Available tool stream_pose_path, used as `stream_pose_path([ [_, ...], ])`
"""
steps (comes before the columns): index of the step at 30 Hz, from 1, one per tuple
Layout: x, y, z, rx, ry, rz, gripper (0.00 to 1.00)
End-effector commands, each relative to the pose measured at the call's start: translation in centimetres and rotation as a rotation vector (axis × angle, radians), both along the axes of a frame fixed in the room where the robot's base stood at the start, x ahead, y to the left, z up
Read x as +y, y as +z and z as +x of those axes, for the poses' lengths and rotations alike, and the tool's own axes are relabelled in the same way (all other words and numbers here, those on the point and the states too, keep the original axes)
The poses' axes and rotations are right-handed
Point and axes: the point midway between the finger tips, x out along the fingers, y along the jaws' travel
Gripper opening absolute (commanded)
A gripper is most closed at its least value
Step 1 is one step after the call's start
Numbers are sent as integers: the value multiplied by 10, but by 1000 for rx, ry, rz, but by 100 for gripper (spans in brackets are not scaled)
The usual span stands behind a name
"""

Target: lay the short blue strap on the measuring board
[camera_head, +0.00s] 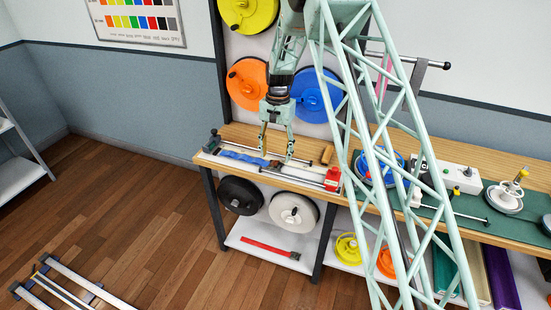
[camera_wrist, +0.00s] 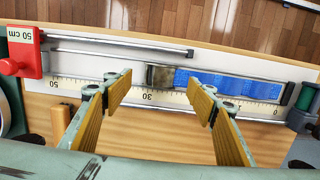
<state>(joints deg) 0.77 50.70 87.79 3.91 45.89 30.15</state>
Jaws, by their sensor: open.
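The short blue strap (camera_head: 243,158) lies lengthwise on the white measuring board (camera_head: 303,174), towards the board's left end. In the wrist view the blue strap (camera_wrist: 235,86) lies flat beside the ruler scale, with its metal buckle (camera_wrist: 160,76) towards the 30 mark. My gripper (camera_head: 276,156) is above the board near the buckle end. In the wrist view my gripper (camera_wrist: 160,95) is open, its yellow-padded fingers wide apart with nothing held between them. Whether the fingertips touch the board I cannot tell.
A red "50 cm" block (camera_wrist: 24,55) stands at one board end, a dark clamp-like post (camera_head: 212,142) at the other. A metal rail runs along the board. Spools hang behind and below. A red strap (camera_head: 268,248) lies on the lower shelf. The bench right side is crowded.

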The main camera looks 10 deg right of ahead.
Motion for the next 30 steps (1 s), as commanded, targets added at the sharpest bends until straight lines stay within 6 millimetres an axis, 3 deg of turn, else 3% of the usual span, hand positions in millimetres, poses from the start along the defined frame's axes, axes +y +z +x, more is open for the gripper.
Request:
stream_pose_path([
  [15,-4,72,6,-2,0,0,52],
  [22,-4,88,7,-1,0,0,52],
  [30,-5,91,7,-1,0,0,52],
])
